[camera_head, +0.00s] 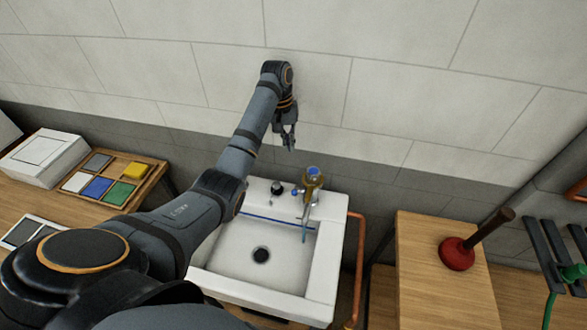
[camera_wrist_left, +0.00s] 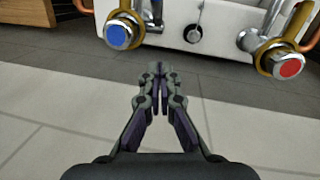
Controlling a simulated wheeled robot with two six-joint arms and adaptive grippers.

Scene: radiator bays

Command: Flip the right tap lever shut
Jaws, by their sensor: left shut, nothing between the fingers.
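The right tap (camera_head: 312,178), brass with a blue cap, stands at the back right of the white sink (camera_head: 325,265). A thin bluish streak like water hangs below its chrome spout. A small blue piece shows beside it; I cannot tell its lever's exact position. In the wrist view the blue-capped tap (camera_wrist_left: 122,33) is at upper left, and a red-capped tap (camera_wrist_left: 284,62) at right. My left gripper (camera_head: 289,146) is shut and empty, above and behind the right tap near the wall, apart from it. It also shows in the wrist view (camera_wrist_left: 160,78). My right gripper is out of view.
A black knob (camera_head: 277,187) sits on the sink's back rim. A copper pipe (camera_head: 359,265) runs down its right side. A red plunger (camera_head: 457,254) stands on the wooden cabinet at right. A tray of coloured blocks (camera_head: 108,203) lies left. The tiled wall is close behind the gripper.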

